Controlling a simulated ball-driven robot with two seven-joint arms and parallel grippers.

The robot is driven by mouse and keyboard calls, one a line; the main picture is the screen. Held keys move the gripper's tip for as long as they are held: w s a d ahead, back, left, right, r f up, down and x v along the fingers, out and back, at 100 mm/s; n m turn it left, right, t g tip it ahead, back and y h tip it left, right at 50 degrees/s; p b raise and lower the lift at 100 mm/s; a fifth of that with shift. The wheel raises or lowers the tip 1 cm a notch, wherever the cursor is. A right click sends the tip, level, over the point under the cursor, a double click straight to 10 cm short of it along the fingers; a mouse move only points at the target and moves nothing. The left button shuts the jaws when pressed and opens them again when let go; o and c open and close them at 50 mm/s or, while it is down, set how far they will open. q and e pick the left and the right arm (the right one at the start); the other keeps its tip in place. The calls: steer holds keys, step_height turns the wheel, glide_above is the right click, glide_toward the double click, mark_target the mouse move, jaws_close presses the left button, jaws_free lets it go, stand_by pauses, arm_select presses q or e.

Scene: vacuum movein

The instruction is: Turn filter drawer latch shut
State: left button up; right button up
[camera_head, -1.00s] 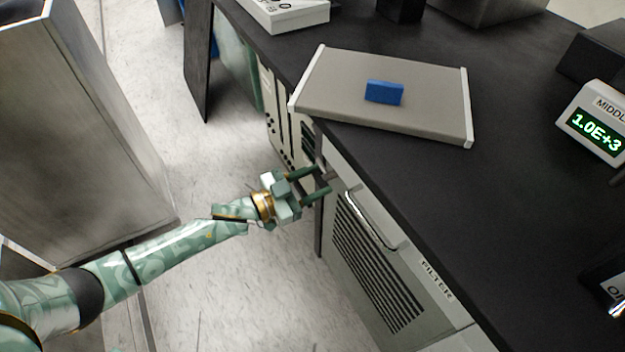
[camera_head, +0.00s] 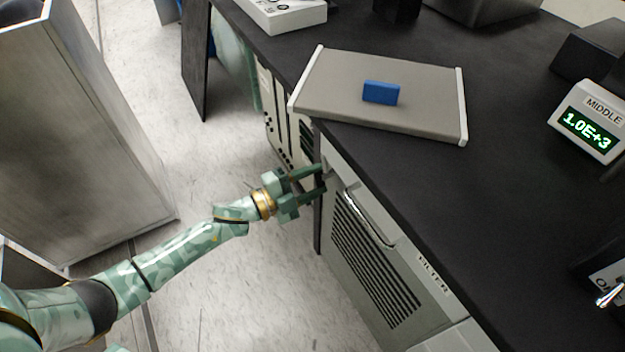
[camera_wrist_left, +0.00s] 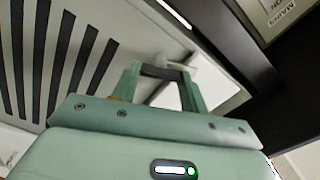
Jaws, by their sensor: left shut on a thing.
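The filter drawer (camera_head: 410,312) is a grey front with dark vent slots, a bar handle (camera_head: 362,220) and a FILTER label, under the black counter. Its slots also show in the wrist view (camera_wrist_left: 88,52). My left gripper (camera_head: 323,178) is at the drawer's upper left corner. In the wrist view its fingers (camera_wrist_left: 163,75) are shut on a dark bar-like piece, which I take to be the latch (camera_wrist_left: 162,71). The fingers mostly hide the latch in the head view, so its exact angle is hard to tell. My right gripper is out of view.
The black counter (camera_head: 450,210) overhangs the drawer. On it lie a grey tray-like panel (camera_head: 425,115) with a blue block (camera_head: 381,92), and a MIDDLE readout (camera_head: 590,122). A metal cabinet (camera_head: 75,140) stands at left. Pale floor (camera_head: 235,290) is free between.

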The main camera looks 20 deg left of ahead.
arm_select(q)
steer(key=shift+f+m, duration=0.15)
steer(key=shift+m, duration=1.05)
steer(key=shift+m+b, duration=0.3)
steer(key=shift+m, duration=0.9)
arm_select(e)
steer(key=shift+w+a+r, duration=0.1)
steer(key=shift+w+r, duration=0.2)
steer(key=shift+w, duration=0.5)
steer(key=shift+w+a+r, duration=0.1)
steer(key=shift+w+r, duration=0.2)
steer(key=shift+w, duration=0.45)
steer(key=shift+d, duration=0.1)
arm_select(q)
steer(key=o, duration=1)
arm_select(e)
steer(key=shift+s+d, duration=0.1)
